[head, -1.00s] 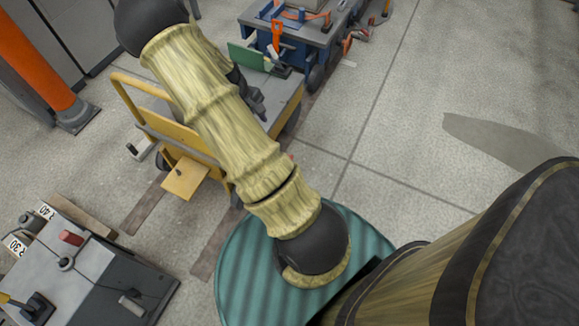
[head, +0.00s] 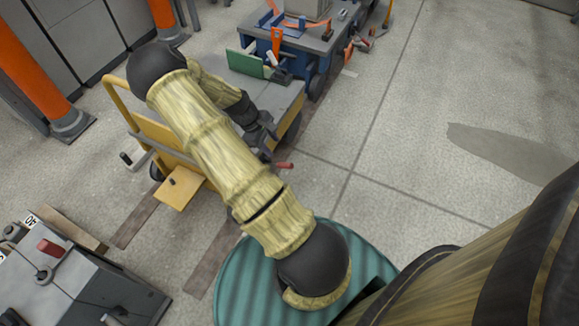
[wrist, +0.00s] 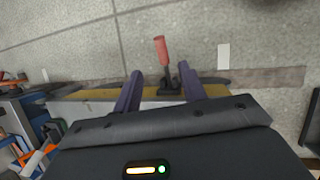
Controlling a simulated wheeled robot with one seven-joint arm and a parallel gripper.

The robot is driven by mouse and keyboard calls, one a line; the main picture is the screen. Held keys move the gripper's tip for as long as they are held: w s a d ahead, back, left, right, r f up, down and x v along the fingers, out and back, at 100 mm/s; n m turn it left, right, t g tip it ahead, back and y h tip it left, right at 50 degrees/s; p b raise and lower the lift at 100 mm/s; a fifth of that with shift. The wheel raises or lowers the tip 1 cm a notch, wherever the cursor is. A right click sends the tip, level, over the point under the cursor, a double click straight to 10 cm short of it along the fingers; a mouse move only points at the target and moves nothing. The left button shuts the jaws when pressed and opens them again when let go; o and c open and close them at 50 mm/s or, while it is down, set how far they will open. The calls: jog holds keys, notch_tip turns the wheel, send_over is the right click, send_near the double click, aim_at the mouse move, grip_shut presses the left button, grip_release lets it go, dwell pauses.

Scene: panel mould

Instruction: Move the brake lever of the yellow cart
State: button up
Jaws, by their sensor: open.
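The yellow cart (head: 180,187) has a grey deck and a yellow push frame, and my arm hides part of it. A lever with a red grip (head: 284,165) sticks out at the deck's near right edge. In the wrist view the red grip (wrist: 161,50) stands up from a black base on the cart's yellow edge. My gripper (wrist: 160,70) is open, with one finger on each side of the lever in that picture. No contact shows, and I cannot tell the depth between fingers and lever. In the head view my gripper (head: 264,142) is over the deck edge, partly behind my arm.
A blue cart (head: 318,45) with tools stands behind. A green plate (head: 244,63) is at the deck's far end. A grey bench (head: 75,275) with a red-knobbed lever is at lower left. Orange posts (head: 35,75) stand at left. Floor is clear at right.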

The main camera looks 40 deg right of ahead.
aim_at(288, 164)
jog(key=b+x, duration=0.5)
jog(key=x, duration=1)
jog(key=shift+d+r, duration=0.1)
grip_shut()
